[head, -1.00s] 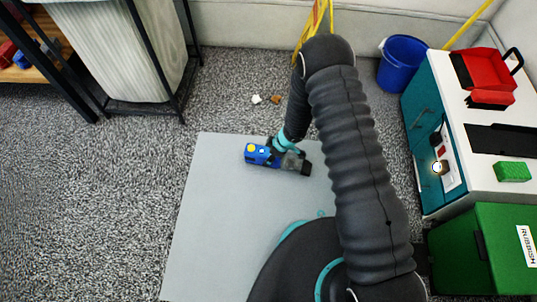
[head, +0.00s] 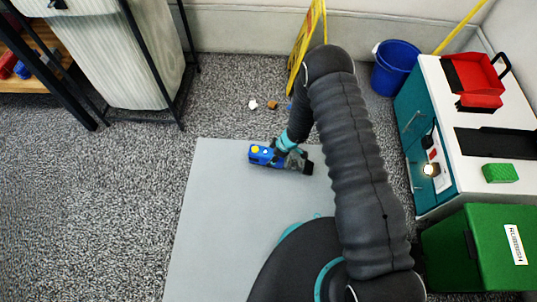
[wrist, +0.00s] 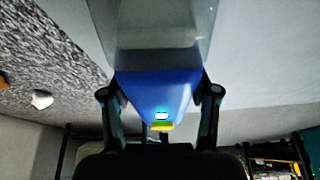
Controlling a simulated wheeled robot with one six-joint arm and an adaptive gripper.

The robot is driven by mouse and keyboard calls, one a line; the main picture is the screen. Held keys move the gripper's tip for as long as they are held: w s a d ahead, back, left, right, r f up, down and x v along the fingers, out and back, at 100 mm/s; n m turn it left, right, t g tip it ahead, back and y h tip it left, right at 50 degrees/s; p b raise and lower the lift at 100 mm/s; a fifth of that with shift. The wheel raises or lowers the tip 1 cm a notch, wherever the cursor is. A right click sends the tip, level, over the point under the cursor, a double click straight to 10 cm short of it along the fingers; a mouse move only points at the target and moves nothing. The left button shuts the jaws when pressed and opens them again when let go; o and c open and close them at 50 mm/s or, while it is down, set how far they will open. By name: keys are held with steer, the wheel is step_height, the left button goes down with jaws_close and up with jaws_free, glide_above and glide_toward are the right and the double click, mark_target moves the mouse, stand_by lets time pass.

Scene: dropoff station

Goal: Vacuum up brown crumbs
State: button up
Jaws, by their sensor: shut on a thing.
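A blue handheld vacuum (head: 262,155) with a yellow button and a dark grey nozzle end is held low over the front mat in the head view. My gripper (head: 288,148) is shut on it. In the wrist view the vacuum's blue body (wrist: 155,88) sits between both fingers, with its clear chamber (wrist: 150,35) beyond. A small brown piece (head: 272,104) lies on the carpet past the mat's far edge, apart from the vacuum. A white piece (head: 252,104) lies to its left, and a small blue bit (head: 289,106) to its right.
A light grey mat (head: 215,215) covers the floor ahead. A yellow floor sign (head: 304,45) stands behind the pieces. A blue bucket (head: 396,68), a counter (head: 440,105) and a green rubbish bin (head: 475,255) are at right.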

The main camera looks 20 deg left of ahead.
mark_target(302, 162)
steer(key=shift+w+d+r+p, duration=0.15)
steer(key=shift+w+d, duration=0.15)
steer(key=shift+d, duration=1.8)
steer(key=shift+w+d+f+p, duration=0.15)
steer(key=shift+w+d, duration=0.1)
steer(key=shift+d, duration=1.85)
steer(key=shift+w+d+r+p, duration=0.15)
steer(key=shift+w+d, duration=0.15)
steer(key=shift+d, duration=1.8)
steer(key=shift+r+p, duration=2.75)
steer(key=shift+r, duration=0.15)
steer(key=shift+r, duration=0.1)
